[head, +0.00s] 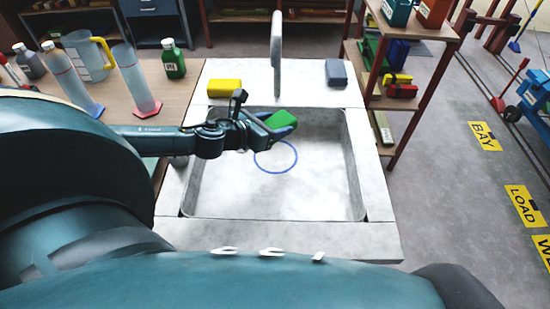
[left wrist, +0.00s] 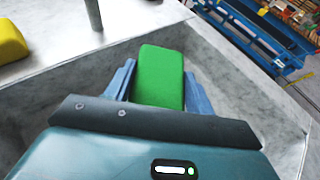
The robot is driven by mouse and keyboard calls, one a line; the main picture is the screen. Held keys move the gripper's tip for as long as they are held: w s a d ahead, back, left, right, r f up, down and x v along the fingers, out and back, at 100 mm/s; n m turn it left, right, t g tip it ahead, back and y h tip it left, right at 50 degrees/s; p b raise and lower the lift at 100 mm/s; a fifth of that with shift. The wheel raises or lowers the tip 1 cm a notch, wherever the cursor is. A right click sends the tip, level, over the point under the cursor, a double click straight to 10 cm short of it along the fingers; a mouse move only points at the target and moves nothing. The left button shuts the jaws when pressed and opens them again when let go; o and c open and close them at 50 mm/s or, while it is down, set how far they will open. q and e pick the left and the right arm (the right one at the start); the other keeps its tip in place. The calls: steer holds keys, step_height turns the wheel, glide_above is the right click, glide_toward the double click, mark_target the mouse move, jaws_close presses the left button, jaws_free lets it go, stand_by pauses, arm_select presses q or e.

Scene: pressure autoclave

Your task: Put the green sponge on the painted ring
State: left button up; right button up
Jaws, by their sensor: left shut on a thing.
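The green sponge (head: 280,119) is held between the fingers of my left gripper (head: 272,124), above the basin of the sink. In the left wrist view the sponge (left wrist: 159,76) sits between the two blue fingers of the gripper (left wrist: 158,85). The painted ring (head: 257,168) is a blue outline on the sink floor. In the head view it lies just below the gripper and sponge, and its upper edge is near them. My right gripper is not in either view.
The sink (head: 340,190) has raised walls around the ring. A yellow sponge (head: 225,86) and a grey-blue block (head: 336,72) lie on its back ledge, either side of the tap (head: 276,50). A bench at left holds bottles, including a green one (head: 173,60). Shelves (head: 420,75) stand at right.

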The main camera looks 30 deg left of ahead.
mark_target(273, 158)
arm_select(q)
step_height(273, 158, down, 10)
steer(key=shift+a+r+b, duration=0.1)
steer(key=shift+r+b, duration=0.1)
steer(key=shift+b, duration=1.05)
steer(key=shift+f, duration=0.1)
steer(key=shift+f, duration=0.15)
steer(key=o, duration=1)
steer(key=shift+r, duration=0.35)
steer(key=v, duration=1)
steer(key=shift+f+b, duration=0.2)
steer(key=shift+b, duration=0.15)
steer(key=shift+v, duration=1)
steer(key=shift+r, duration=0.15)
